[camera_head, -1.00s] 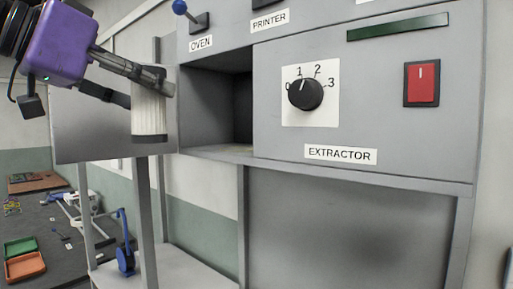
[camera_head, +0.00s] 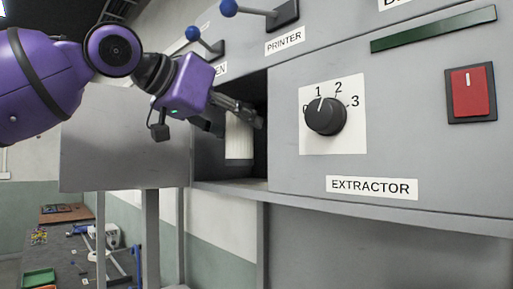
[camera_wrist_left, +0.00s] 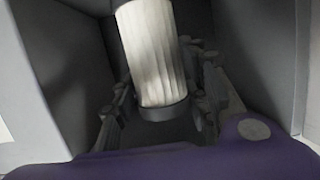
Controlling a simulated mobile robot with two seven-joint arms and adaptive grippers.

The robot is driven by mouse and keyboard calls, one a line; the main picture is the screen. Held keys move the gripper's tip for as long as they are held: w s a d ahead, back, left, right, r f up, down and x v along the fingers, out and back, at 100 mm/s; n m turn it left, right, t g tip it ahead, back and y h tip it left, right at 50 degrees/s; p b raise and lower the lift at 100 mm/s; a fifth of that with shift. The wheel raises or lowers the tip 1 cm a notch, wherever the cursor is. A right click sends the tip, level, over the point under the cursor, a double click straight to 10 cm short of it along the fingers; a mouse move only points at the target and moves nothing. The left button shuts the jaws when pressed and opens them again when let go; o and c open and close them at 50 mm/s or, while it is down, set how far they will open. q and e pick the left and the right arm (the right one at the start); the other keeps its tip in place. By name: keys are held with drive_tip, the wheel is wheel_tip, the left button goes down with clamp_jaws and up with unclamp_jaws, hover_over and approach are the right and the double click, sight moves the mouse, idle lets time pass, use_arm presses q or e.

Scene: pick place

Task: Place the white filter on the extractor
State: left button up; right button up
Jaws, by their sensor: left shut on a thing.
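The white filter (camera_head: 239,138) is a pleated white cylinder with dark end caps. My left gripper (camera_head: 243,115) is shut on it and holds it roughly upright inside the opening of the extractor (camera_head: 285,184), left of the knob. In the left wrist view the filter (camera_wrist_left: 153,55) stands between the dark fingers (camera_wrist_left: 160,105), with its dark end ring toward the camera. The filter's lower end is close to the compartment floor; I cannot tell whether it touches. My right gripper is not in view.
The compartment walls (camera_wrist_left: 255,45) are close around the gripper. An open grey door (camera_head: 120,140) stands left of the opening. A knob (camera_head: 325,116) and a red switch (camera_head: 470,92) are on the panel at right. Blue-knobbed levers (camera_head: 260,12) project above.

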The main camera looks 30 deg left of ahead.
use_arm(q)
drive_tip(key=w+f, duration=0.1)
drive_tip(key=w+d+f, duration=0.1)
drive_tip(key=w, duration=0.1)
drive_tip(key=shift+w+d+f, duration=0.2)
drive_tip(key=shift+f, duration=0.1)
drive_tip(key=shift+w+a+f+p, duration=0.1)
drive_tip(key=shift+f+p, duration=0.2)
drive_tip(key=shift+f, duration=0.1)
drive_tip(key=o, duration=1.2)
drive_tip(key=shift+f, duration=0.15)
drive_tip(key=shift+o, duration=0.7)
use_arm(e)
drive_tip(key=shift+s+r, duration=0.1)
